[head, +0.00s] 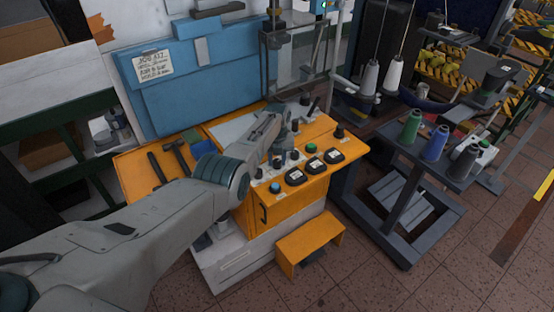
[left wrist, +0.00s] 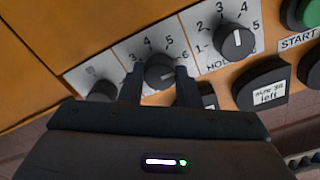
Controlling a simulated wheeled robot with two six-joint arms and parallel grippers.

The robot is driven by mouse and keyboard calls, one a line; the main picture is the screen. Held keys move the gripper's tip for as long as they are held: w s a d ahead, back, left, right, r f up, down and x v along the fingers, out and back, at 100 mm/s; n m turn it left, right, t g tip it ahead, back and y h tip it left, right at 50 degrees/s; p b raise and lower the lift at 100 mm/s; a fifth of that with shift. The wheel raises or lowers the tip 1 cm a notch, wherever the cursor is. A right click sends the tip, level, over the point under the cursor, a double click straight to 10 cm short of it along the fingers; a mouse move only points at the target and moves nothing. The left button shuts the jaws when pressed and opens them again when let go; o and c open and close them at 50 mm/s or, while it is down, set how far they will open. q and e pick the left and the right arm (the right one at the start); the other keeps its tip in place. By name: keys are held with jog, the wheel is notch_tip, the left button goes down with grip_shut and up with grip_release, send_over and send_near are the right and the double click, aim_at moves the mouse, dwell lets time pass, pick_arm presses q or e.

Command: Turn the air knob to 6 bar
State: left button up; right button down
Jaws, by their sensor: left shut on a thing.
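A dark round knob (left wrist: 160,72) sits on a white scale plate on the orange control panel. The figures 3, 4, 5 and 6 show around it in the left wrist view; its name is hidden. My left gripper (left wrist: 160,78) has one finger on each side of this knob and is shut on it. A light mark shows low on the knob's face, partly between the fingers; I cannot tell exactly which figure it points to. In the head view my left gripper (head: 279,146) reaches down to the orange panel (head: 282,203), and its fingers are hard to make out.
A second knob (left wrist: 234,42), with a scale up to 5, sits to the right. A smaller knob (left wrist: 103,90) sits to the left. A green START button (left wrist: 308,13) and labelled black pads (left wrist: 262,86) are close by. A hammer (head: 177,152) lies on the machine's left side.

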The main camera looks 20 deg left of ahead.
aim_at(277, 161)
pick_arm(q)
jog(key=shift+w+r, duration=0.1)
jog(key=shift+r, duration=0.05)
jog(key=o, duration=1)
jog(key=shift+c, duration=0.2)
jog(key=shift+r, duration=0.3)
notch_tip(277, 161, up, 10)
jog(key=shift+r+b, duration=0.1)
jog(key=shift+b, duration=0.2)
